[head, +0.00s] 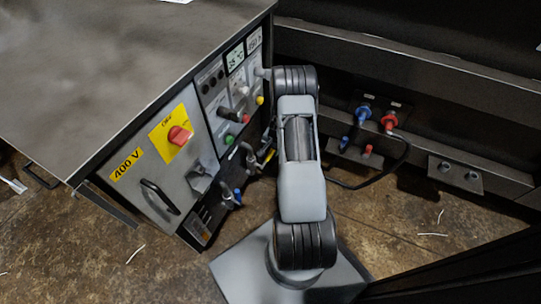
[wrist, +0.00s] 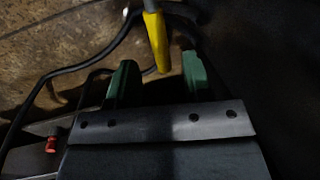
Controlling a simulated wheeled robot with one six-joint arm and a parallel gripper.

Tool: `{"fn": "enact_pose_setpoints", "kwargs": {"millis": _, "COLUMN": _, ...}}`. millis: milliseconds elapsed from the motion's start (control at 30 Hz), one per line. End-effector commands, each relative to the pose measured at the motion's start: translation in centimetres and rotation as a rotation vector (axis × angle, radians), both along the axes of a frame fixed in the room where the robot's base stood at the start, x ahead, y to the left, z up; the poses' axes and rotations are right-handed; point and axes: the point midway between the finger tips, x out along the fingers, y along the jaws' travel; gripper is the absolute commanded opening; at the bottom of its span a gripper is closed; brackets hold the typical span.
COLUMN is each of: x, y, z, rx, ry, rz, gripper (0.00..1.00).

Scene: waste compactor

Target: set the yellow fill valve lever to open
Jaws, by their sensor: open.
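The yellow fill valve lever (wrist: 155,42) shows in the wrist view as a yellow grip on a grey stem, pointing down the picture. My gripper (wrist: 158,62) is open, with its two green fingers on either side of the lever's end. A gap shows on both sides, and I cannot tell how deep the lever sits between them. In the head view a small yellow piece that looks like the lever (head: 269,156) shows at the panel's lower right, partly hidden by my arm. My gripper is hidden there.
The control cabinet (head: 100,65) carries a red switch (head: 179,135), a black handle (head: 160,197) and a blue lever (head: 236,196). Blue (head: 363,113) and red (head: 389,121) couplings and a black hose (head: 372,182) lie right of my arm. A dark cable (wrist: 75,68) runs nearby.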

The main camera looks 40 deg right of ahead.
Motion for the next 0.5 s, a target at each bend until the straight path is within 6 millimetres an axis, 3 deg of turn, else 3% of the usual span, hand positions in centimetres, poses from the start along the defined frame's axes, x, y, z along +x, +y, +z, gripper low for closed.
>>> {"fn": "enact_pose_setpoints", "kwargs": {"millis": 200, "x": 0.4, "y": 0.2, "z": -2.6, "rx": -0.001, "ry": 0.0, "rz": 0.0, "gripper": 0.45}}
{"fn": "enact_pose_setpoints", "kwargs": {"millis": 500, "x": 0.6, "y": 0.3, "z": -3.4, "rx": -0.001, "ry": -0.001, "rz": 0.001, "gripper": 0.45}}
